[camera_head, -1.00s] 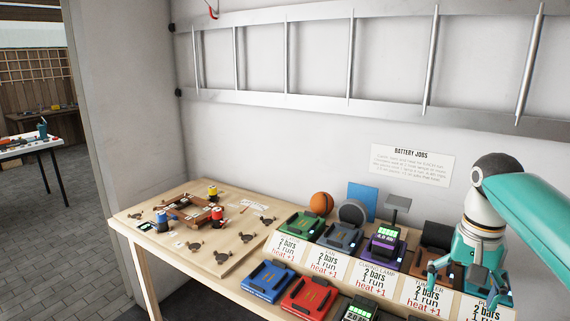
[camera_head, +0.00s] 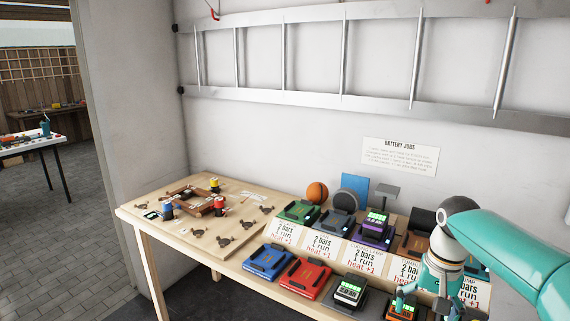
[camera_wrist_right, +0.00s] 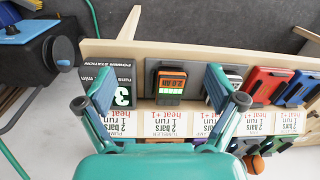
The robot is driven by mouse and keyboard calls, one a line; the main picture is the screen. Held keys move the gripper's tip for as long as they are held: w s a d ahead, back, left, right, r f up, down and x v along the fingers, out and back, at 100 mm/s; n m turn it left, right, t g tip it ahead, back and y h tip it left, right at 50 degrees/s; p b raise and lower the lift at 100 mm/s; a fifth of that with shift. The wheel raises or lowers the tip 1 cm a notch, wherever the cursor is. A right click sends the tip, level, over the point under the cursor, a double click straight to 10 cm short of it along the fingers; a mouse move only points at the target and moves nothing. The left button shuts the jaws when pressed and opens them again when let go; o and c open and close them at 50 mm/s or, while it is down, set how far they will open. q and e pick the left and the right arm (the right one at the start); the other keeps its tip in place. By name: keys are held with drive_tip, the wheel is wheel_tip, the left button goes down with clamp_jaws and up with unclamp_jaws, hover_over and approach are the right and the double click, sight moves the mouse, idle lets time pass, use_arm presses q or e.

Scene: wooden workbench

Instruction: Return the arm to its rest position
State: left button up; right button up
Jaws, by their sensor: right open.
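My right arm comes in from the right in the head view, with its teal upper link over the bench's right end. My right gripper (camera_head: 424,304) points down low over the front row of docks, partly cropped by the bottom edge. In the right wrist view my right gripper (camera_wrist_right: 160,76) has its two teal fingers spread wide with nothing held between them. An orange and black battery (camera_wrist_right: 170,83) sits in a grey dock beyond the fingers, seen in the gap between them. My left gripper is not in view.
The wooden workbench (camera_head: 228,257) carries green, purple, blue (camera_head: 267,260) and red (camera_head: 304,275) docks with printed cards. A lit battery (camera_head: 349,291) stands in a front dock. A board with a wooden frame (camera_head: 192,200) is at left. A ladder (camera_head: 345,55) hangs on the wall.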

drive_tip(key=s+a+f+n+y, duration=0.1)
drive_tip(key=s+a+f, duration=0.3)
drive_tip(key=f, duration=0.9)
drive_tip(key=s+a+f+n+y, duration=0.15)
drive_tip(key=a+f, duration=0.45)
drive_tip(key=f, duration=0.6)
drive_tip(key=s+a+f, duration=0.3)
drive_tip(key=s+f, duration=0.2)
drive_tip(key=s, duration=0.4)
drive_tip(key=s+a+f+p, duration=0.1)
drive_tip(key=s+a+f, duration=0.1)
drive_tip(key=s+f, duration=0.3)
drive_tip(key=s+y, duration=0.1)
drive_tip(key=s, duration=0.2)
drive_tip(key=shift+s+a+f, duration=0.4)
